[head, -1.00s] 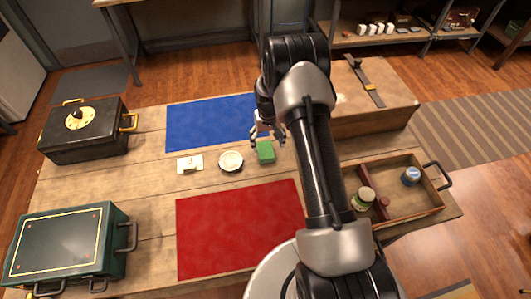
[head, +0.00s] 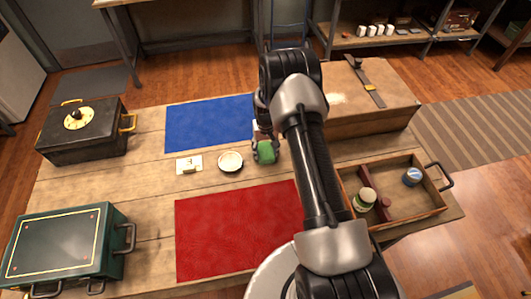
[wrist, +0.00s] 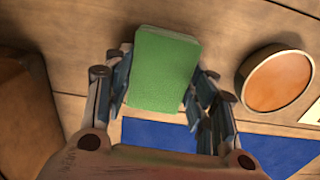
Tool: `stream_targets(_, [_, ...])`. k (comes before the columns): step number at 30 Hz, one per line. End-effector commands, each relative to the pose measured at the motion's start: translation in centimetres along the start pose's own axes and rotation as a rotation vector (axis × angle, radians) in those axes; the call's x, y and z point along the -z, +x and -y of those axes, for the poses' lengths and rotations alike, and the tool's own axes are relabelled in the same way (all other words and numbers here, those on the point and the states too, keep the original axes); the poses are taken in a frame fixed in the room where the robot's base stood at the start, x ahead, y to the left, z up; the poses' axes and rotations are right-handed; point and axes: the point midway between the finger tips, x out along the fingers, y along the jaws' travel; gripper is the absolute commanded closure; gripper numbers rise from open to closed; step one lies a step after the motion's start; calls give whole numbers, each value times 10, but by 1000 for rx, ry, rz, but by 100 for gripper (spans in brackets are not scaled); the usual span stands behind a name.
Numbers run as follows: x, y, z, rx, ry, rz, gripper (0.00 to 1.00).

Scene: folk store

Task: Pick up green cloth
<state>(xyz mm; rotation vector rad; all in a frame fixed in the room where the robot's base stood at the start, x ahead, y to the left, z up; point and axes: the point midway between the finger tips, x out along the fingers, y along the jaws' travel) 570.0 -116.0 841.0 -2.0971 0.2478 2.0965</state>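The green cloth (head: 266,151) is a small, thick green rectangle near the middle of the wooden table, just right of a small white dish. In the wrist view the cloth (wrist: 165,70) sits between the two fingers. My gripper (head: 264,144) is low over the table, and its fingers (wrist: 160,95) press against the cloth's left and right sides. The cloth looks slightly tilted in the head view. I cannot tell whether its underside touches the table.
The round dish (head: 230,161) and a white switch plate (head: 189,165) lie to the left. A blue mat (head: 210,123) is behind and a red mat (head: 237,230) in front. A wooden tray (head: 405,215) with jars and a wooden box (head: 370,118) stand at right.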

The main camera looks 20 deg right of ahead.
Motion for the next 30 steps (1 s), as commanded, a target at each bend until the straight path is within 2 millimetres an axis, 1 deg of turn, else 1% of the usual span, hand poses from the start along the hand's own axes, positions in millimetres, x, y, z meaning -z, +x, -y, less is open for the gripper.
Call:
stream_targets(1, [0,0,0,0,0,0,55])
stream_targets(9, [0,0,0,0,0,0,72])
stream_targets(16, [0,-1,0,0,0,0,72])
stream_targets(20, [0,-7,0,0,0,-1,72])
stream_targets(23, [1,-18,0,0,0,-2,72])
stream_targets(26, [1,-35,0,0,0,-3,72])
stream_targets(29, [1,-59,0,0,0,-4,72])
stream_targets(30, [2,-71,0,0,0,-5,72])
